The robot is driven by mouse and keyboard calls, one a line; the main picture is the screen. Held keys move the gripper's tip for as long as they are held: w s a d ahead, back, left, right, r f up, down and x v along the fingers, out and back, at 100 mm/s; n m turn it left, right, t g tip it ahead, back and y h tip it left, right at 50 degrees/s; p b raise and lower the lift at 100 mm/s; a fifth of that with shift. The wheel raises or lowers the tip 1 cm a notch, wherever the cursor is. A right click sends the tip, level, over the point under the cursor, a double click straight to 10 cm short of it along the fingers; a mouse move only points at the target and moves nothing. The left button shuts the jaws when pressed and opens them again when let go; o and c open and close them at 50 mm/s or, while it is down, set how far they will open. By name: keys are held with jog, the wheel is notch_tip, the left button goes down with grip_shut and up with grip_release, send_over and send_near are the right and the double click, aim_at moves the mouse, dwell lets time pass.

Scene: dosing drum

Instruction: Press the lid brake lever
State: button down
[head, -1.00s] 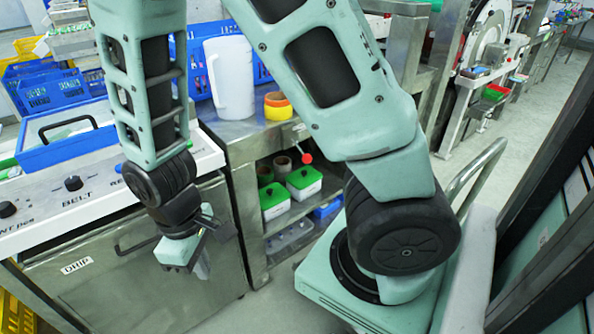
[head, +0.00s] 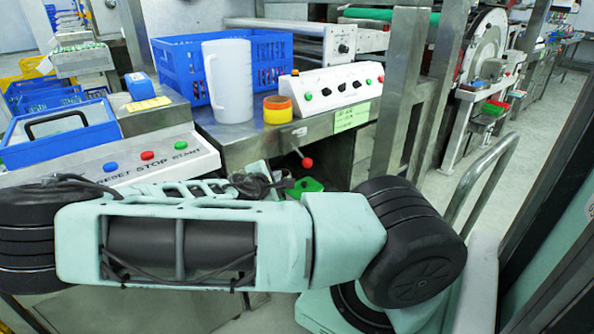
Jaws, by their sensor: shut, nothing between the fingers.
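A short lever with a red ball knob (head: 307,162) sticks out below the front edge of the steel bench, and I take it to be the lid brake lever. No label shows on it. My arm lies across the lower picture. My gripper (head: 268,181) shows only in part, dark grey, just above and behind the arm link. It is shut and empty, to the left of the red knob and a little lower in the picture. Its fingertips are hard to make out. A gap shows between it and the knob, but I cannot tell the depth.
The steel bench holds a white jug (head: 229,82), yellow and orange tape rolls (head: 277,109), a blue crate (head: 268,52) and a control box (head: 335,90). A labelled button panel (head: 120,165) is at left. A green-lidded box (head: 304,187) shows below the knob.

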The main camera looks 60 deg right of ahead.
aim_at(300, 154)
jog(key=s+d+f, duration=0.1)
jog(key=d, duration=0.8)
jog(key=shift+d+f, duration=0.15)
jog(key=shift+f, duration=0.05)
dwell(0.3)
jog(key=shift+s+r+g+p, duration=0.15)
jog(key=shift+r+g+p, duration=0.15)
jog(key=shift+p, duration=0.6)
